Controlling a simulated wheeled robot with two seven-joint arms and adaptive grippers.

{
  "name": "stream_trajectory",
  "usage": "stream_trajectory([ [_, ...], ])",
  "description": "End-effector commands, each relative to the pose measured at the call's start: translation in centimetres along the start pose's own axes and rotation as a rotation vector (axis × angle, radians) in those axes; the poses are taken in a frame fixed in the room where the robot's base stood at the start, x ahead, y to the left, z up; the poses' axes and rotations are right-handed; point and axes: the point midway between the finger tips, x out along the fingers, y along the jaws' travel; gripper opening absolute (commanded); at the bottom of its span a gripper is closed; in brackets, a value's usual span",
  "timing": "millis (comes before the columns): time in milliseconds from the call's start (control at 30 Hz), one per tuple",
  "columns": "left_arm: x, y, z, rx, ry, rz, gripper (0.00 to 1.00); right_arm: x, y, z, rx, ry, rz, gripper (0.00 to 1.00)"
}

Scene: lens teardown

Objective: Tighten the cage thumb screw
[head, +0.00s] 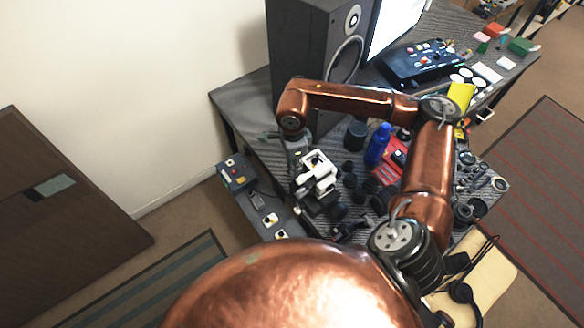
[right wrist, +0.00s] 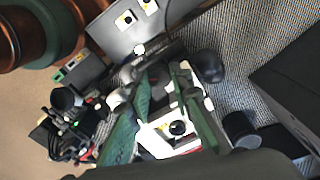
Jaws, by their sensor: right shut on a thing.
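The white and black cage assembly (head: 316,176) stands at the left front of the crowded table; its white block with a black knob (right wrist: 178,128) shows in the right wrist view. My right gripper (head: 299,160) reaches down at the cage's upper left side. In the right wrist view the two green fingers of this gripper (right wrist: 162,78) straddle the assembly and are closed on a small part at the cage, which appears to be the thumb screw. The fingers and blur hide most of that screw. My left gripper is not in view.
A black speaker (head: 308,55) stands behind. A blue bottle (head: 377,145), a dark cylinder (head: 356,135) and several black lens parts crowd the table to the right of the cage. A grey control box (head: 237,172) sits on the left. My right arm arches over the table.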

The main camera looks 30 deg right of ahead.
Motion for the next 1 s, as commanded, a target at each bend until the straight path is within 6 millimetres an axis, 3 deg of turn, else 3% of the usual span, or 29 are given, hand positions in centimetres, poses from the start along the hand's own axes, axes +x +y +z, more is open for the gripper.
stream_trajectory([
  [400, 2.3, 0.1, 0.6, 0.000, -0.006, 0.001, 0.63, 0.1, -0.1, 0.0, 0.394, 0.000, -0.003, 0.00],
  [1000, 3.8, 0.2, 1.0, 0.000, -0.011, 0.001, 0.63, -0.1, -0.1, 0.0, 0.874, -0.002, -0.005, 0.00],
])
